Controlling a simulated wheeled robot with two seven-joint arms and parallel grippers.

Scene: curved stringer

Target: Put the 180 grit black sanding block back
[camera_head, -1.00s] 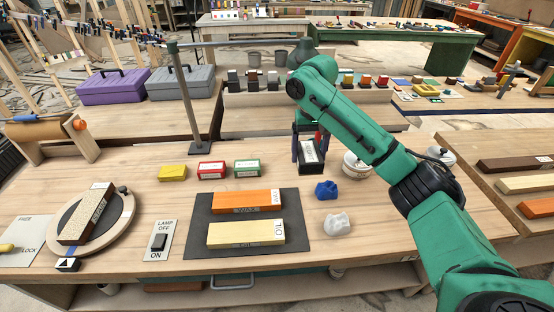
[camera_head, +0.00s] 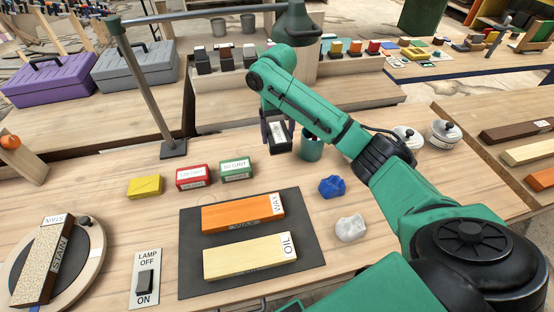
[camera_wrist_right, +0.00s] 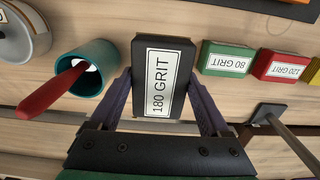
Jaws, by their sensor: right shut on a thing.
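The black sanding block (camera_head: 279,135) is held in my right gripper (camera_head: 277,122), behind and to the right of the green 80 grit block (camera_head: 236,169). In the right wrist view the black block (camera_wrist_right: 160,75) shows its white "180 GRIT" label, between the two fingers of my right gripper (camera_wrist_right: 160,103). The green block (camera_wrist_right: 228,58) and the red 120 grit block (camera_wrist_right: 279,66) sit in line to its right there. The red block (camera_head: 193,177) and a yellow block (camera_head: 145,186) also show in the head view. The gap under the black block is hard to judge. My left gripper is out of view.
A teal cup (camera_head: 311,147) stands close beside the held block; a red-handled item (camera_wrist_right: 52,93) leans in it. White lidded jars (camera_head: 443,134) are farther right. A metal post (camera_head: 150,95) stands left. A dark mat (camera_head: 190,270) carries orange and cream blocks.

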